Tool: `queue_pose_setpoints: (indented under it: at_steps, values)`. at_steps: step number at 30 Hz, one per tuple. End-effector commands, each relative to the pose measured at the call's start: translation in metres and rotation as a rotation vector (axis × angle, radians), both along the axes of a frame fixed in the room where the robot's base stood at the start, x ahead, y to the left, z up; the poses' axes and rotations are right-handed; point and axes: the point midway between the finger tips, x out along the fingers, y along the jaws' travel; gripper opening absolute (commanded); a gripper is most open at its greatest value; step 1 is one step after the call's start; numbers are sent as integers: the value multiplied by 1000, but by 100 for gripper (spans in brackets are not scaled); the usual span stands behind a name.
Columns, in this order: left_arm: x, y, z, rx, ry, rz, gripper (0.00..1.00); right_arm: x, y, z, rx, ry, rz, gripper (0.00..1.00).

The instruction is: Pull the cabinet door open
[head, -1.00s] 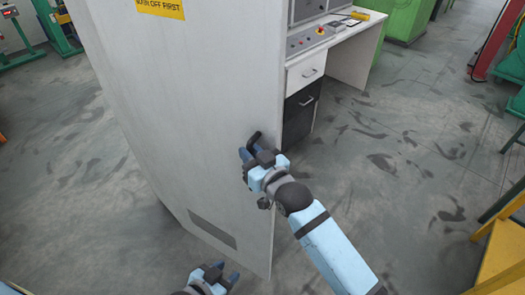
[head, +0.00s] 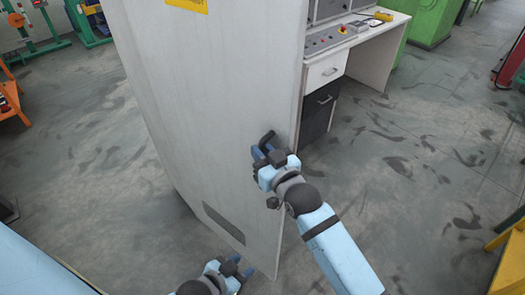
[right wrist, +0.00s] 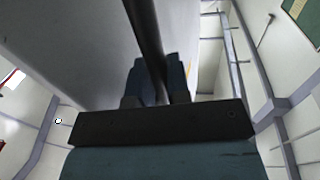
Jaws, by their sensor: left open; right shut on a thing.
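The cabinet door (head: 215,110) is a tall light-grey panel with a vent slot low down and part of a yellow label at its top. A dark handle (head: 267,138) sticks out near its right edge. My right gripper (head: 262,153) is shut on the handle. In the right wrist view the dark handle bar (right wrist: 146,35) runs between the two blue fingers (right wrist: 158,80), with the pale door beside it. My left gripper (head: 240,268) is open and empty, low in the head view near the door's bottom edge. The inside of the cabinet is hidden.
A desk with a control panel (head: 327,39), a white drawer (head: 325,70) and a black drawer (head: 320,108) stands behind the door's right edge. A green machine (head: 432,22) is at the top right. Scuffed grey floor (head: 420,190) is clear at the right.

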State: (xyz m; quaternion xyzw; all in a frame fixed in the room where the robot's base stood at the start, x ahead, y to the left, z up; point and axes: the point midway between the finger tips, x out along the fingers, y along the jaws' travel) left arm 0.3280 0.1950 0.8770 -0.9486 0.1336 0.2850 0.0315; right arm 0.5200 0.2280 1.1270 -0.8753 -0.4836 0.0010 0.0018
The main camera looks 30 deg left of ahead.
Motion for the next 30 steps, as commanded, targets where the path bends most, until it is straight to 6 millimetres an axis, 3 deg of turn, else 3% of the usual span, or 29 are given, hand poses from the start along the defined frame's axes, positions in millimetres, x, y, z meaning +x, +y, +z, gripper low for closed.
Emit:
queue_pose_setpoints:
  at_steps: [1, 3, 4, 14, 19, 30]
  values:
    - [0, 0, 0, 0, 0, 0, 43, 0, 0, 2, 1, -3, 0, 24]
    - [0, 0, 0, 0, 0, 0, 43, 0, 0, 1, 2, -2, 0, 40]
    - [0, 0, 0, 0, 0, 0, 43, 0, 0, 1, 1, -2, 0, 41]
    - [0, 0, -1, 1, 0, -1, 43, -2, -4, -1, 0, 0, -1, 41]
    - [0, 0, -6, 0, 1, 0, 43, -15, -25, -3, 0, 0, -1, 41]
    - [-1, -4, -19, -5, 4, -7, 43, -59, -94, -2, 0, -1, 0, 41]
